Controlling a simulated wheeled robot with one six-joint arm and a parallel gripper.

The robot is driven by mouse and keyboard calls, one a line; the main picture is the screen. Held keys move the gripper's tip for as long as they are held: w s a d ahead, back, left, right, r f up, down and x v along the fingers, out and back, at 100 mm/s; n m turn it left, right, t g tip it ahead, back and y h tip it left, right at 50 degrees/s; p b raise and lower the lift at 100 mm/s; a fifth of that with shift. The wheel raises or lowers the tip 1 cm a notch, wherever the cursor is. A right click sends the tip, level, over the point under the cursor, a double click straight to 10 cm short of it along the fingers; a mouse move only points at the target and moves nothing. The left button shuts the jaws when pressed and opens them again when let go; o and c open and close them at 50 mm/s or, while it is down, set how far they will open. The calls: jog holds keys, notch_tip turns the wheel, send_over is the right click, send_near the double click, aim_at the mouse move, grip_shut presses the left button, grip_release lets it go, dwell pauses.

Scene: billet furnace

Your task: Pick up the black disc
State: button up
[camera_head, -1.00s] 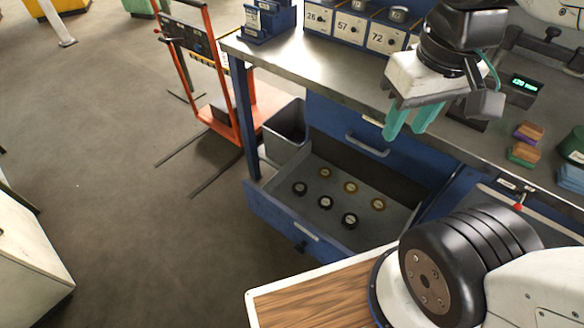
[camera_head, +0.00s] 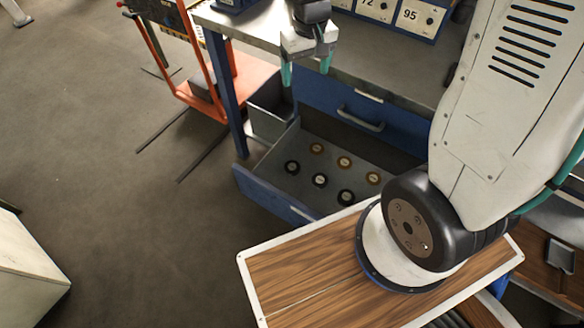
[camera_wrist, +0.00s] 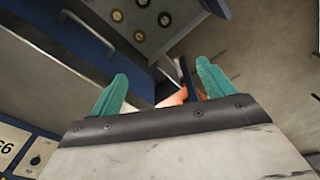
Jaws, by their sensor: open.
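Several small round discs lie in the open drawer (camera_head: 262,185) below the bench. Three black discs with pale centres form the front row: the left one (camera_head: 292,167), the middle one (camera_head: 320,180) and the right one (camera_head: 346,197). Behind them are three brownish-gold discs (camera_head: 344,162). My gripper (camera_head: 307,70) is open and empty, with teal fingers, above the drawer near the bench edge. It also shows in the wrist view (camera_wrist: 160,92). It touches no disc.
The bench top (camera_head: 265,25) and a closed blue drawer (camera_head: 350,115) with a handle stand just behind the open drawer. A grey bin (camera_head: 270,108) and an orange cart (camera_head: 215,85) are to the left. Numbered blue boxes (camera_head: 395,15) stand on the bench.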

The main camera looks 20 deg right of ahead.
send_over(292, 167)
jog(key=w+d, duration=0.1)
notch_tip(292, 167, down, 12)
notch_tip(292, 167, down, 8)
jog(key=w, duration=0.1)
jog(key=shift+n+g, duration=0.3)
jog(key=shift+n, duration=0.1)
jog(key=f, duration=0.8)
jog(key=s+f, duration=0.1)
jog(key=f, duration=0.7)
jog(key=s+a+f, duration=0.1)
jog(key=f, duration=0.8)
jog(key=shift+f, duration=0.1)
jog(key=c, duration=1.4)
